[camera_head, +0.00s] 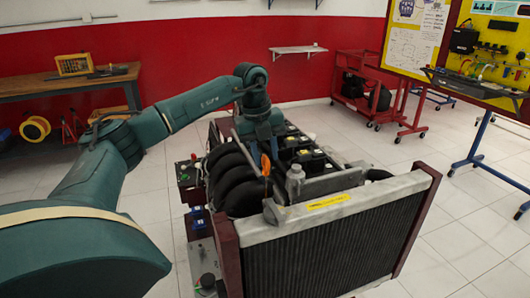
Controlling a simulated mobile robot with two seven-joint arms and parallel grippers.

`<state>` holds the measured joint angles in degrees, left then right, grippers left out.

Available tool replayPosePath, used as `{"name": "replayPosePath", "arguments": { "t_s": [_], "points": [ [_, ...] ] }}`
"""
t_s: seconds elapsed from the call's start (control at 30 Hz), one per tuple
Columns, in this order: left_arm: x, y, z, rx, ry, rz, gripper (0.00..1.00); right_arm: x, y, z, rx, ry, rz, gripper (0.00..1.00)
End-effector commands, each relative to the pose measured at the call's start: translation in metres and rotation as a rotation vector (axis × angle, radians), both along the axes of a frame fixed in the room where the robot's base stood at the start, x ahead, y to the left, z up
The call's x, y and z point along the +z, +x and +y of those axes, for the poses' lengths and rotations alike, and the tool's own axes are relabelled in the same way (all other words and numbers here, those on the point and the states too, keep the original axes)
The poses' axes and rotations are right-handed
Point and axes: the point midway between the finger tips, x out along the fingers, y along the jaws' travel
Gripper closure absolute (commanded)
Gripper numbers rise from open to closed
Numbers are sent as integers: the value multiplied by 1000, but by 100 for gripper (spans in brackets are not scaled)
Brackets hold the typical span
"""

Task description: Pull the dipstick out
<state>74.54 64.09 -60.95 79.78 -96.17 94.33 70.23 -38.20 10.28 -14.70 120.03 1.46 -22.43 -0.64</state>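My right gripper is not in view.
A large radiator (325,250) in a dark red frame forms the trainer's near end. A wooden bench (62,86), a red cart (365,95) and a yellow tool board (490,45) stand farther back.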

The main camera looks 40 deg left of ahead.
Motion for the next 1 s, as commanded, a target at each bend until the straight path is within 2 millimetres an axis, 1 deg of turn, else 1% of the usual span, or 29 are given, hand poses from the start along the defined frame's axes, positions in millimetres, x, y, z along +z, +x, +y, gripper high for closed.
{"name": "replayPosePath", "arguments": {
  "t_s": [0.23, 0.37, 0.47, 0.6, 0.8, 0.9, 1.0],
  "points": [
    [1, 0, 0, 1, 0, 0, 68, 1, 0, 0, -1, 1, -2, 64],
    [11, -1, 1, 1, 0, -2, 68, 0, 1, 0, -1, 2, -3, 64],
    [29, -3, 3, 1, -2, -4, 68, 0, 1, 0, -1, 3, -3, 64],
    [61, -8, 5, 0, -2, -6, 68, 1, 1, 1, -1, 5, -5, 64],
    [102, -14, 9, -1, -1, -4, 68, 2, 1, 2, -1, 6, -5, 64],
    [117, -16, 11, 1, 0, -2, 68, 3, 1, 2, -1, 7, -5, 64],
    [125, -18, 12, 1, 0, -1, 68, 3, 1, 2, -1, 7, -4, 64]
  ]
}}
